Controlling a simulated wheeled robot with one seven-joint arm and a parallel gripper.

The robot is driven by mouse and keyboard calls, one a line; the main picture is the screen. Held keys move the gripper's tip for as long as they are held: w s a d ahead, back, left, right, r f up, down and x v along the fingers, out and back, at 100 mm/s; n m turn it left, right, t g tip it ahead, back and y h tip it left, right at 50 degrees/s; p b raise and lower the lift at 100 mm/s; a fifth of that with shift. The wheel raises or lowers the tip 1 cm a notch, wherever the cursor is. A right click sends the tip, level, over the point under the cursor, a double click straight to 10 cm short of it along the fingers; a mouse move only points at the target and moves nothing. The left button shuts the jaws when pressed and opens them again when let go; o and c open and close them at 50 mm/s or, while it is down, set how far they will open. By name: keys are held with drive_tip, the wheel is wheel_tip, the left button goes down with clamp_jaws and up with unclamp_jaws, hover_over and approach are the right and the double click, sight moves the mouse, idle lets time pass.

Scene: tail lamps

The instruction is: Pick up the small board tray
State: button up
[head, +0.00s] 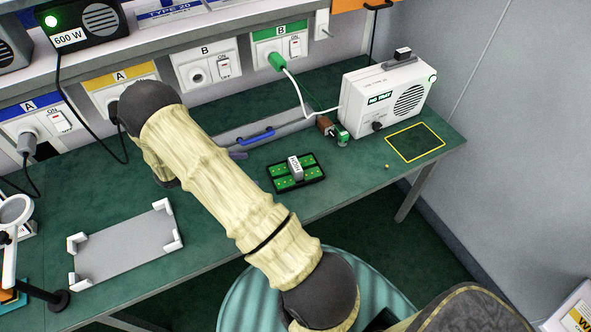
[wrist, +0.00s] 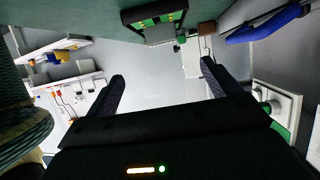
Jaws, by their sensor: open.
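The small board tray (head: 281,187) is a shallow black tray with green boards and a pale labelled block standing at its middle. It lies on the green bench, right of my arm in the head view. The gripper is apart from the tray. In the head view my arm hides most of the gripper.
A white tester box (head: 383,97) with a green label stands right of the tray, beside a yellow-outlined square (head: 415,142). A blue handle (head: 255,137) lies behind the tray. A grey plate with white corner pieces (head: 125,248) lies at left. Sockets and plugs line the back.

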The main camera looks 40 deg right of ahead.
sight(293, 165)
drive_tip(key=p+x, duration=0.2)
drive_tip(key=x, duration=1)
drive_tip(key=shift+d, duration=0.15)
drive_tip(key=x, duration=0.1)
drive_tip(key=p+x, duration=0.1)
drive_tip(key=x, duration=0.1)
drive_tip(key=p+x, duration=0.1)
drive_tip(key=shift+d+r, duration=0.2)
drive_tip(key=shift+d, duration=0.25)
drive_tip(key=shift+d+f, duration=0.15)
drive_tip(key=shift+d, duration=0.05)
